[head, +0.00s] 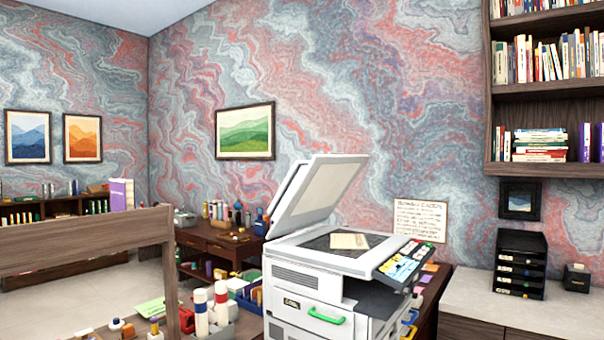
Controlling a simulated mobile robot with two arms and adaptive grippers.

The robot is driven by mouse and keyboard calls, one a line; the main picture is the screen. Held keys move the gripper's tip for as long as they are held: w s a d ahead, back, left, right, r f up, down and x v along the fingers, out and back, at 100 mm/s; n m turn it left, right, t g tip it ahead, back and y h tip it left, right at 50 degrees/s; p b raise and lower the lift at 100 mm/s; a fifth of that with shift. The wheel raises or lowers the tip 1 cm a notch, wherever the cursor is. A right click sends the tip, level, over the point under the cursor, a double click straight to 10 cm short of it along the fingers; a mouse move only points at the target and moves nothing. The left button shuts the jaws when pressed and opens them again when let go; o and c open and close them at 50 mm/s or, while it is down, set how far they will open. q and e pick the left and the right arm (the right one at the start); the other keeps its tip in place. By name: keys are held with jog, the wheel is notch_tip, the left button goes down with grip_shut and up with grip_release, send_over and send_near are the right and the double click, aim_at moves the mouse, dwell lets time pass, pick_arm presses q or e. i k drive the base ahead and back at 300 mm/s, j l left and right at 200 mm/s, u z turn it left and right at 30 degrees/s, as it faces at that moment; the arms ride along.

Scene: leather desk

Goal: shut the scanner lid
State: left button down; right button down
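The scanner (310,290) is a white, boxy machine standing right of the middle in the head view. Its lid (318,192) is raised and tilted back, hinged at the left rear of the machine. The dark scanning glass (306,243) is exposed, and a beige sheet or card (349,241) lies on it. A tilted control panel (401,264) with coloured keys is on the right side, and a green handle (326,316) is on the front. Neither of my grippers shows in the head view.
A wooden rail or board (85,243) crosses the left foreground. Bottles (200,312) and desk supplies stand in front of the scanner's left side. A wooden desk (215,240) with clutter is behind. A counter (490,296) with a black tray stack (520,264) is at right.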

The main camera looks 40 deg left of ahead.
aim_at(311, 191)
jog(key=i+u, duration=0.15)
jog(key=i, duration=0.75)
jog(key=i+u, duration=0.15)
jog(key=i, duration=0.75)
